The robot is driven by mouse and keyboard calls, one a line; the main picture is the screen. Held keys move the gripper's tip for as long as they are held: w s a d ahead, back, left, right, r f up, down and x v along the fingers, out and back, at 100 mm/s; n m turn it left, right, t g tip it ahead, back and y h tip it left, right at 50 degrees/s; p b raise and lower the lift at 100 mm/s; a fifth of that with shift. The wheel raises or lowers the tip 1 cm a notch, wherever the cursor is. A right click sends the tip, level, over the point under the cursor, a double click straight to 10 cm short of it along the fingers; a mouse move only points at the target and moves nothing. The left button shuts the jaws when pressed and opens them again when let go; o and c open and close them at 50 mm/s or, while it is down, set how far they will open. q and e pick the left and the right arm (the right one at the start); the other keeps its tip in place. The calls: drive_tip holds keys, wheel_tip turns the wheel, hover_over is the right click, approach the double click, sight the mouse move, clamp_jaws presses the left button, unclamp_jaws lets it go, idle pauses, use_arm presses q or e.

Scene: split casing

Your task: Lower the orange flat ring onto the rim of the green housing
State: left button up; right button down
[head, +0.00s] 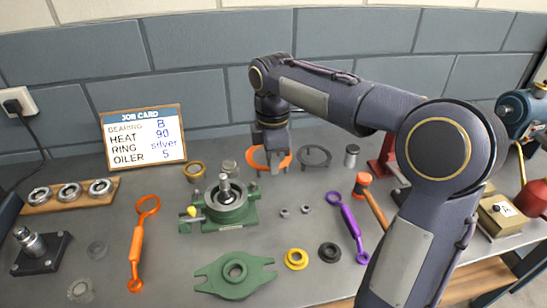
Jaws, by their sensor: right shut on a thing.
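My right gripper (268,168) reaches down at the back of the bench and is shut on the orange flat ring (287,161). The gripper's fingers cover part of the ring, and I cannot tell whether the ring touches the bench. The green housing (243,214) stands on the bench, in front and to the left of the ring, with a metal shaft upright in its round opening. The ring is apart from the housing's rim (211,210). My left gripper is not in view.
A dark flat ring (315,157) lies just right of the gripper. A green cover (235,275), a yellow ring (296,259) and a black ring (329,252) lie in front. An orange wrench (137,245) lies left, a purple one (348,225) right. A job card (144,137) stands behind.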

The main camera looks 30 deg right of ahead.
wheel_tip(320, 180, up, 2)
drive_tip(key=a+n+p, duration=0.1)
drive_tip(key=a+p, duration=0.2)
drive_tip(key=p, duration=0.1)
drive_tip(key=n+p, duration=0.5)
drive_tip(key=p, duration=0.4)
hover_over(238, 205)
wheel_tip(238, 205, down, 4)
drive_tip(key=b, duration=0.4)
drive_tip(key=shift+a+f+b, duration=0.1)
drive_tip(key=shift+b, duration=0.2)
drive_tip(key=shift+r+p, duration=0.35)
drive_tip(key=shift+p, duration=0.05)
drive_tip(key=shift+f, duration=0.15)
drive_tip(key=shift+f+b, duration=2.15)
drive_tip(key=shift+f, duration=1.05)
drive_tip(key=shift+f, duration=0.15)
drive_tip(key=c, duration=1.4)
unclamp_jaws()
drive_tip(key=shift+o, duration=0.2)
